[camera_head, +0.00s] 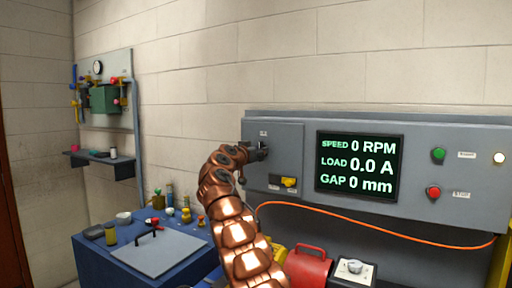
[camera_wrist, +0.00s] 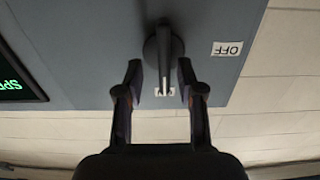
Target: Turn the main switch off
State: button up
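The main switch is a dark round knob with a long grey lever (camera_wrist: 165,62), seen in the wrist view on a grey panel (camera_wrist: 90,35). The lever points down in that picture, over a small white label that it partly covers. A white "OFF" label (camera_wrist: 228,48), upside down, is to the right of the knob. My gripper (camera_wrist: 160,75) is open, one finger on each side of the lever, with gaps showing on both sides. In the head view my gripper (camera_head: 258,152) is at the panel's left part and largely hides the switch.
A display (camera_head: 358,165) reads 0 RPM, 0.0 A and 0 mm. Right of it are a green button (camera_head: 438,154) and a red button (camera_head: 433,192). A yellow part (camera_head: 289,182) and an orange cable (camera_head: 380,234) are below the switch. A blue bench (camera_head: 92,262) stands left.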

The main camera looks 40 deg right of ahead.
jog(key=shift+w+d, duration=0.15)
jog(key=shift+d, duration=0.3)
grip_shut()
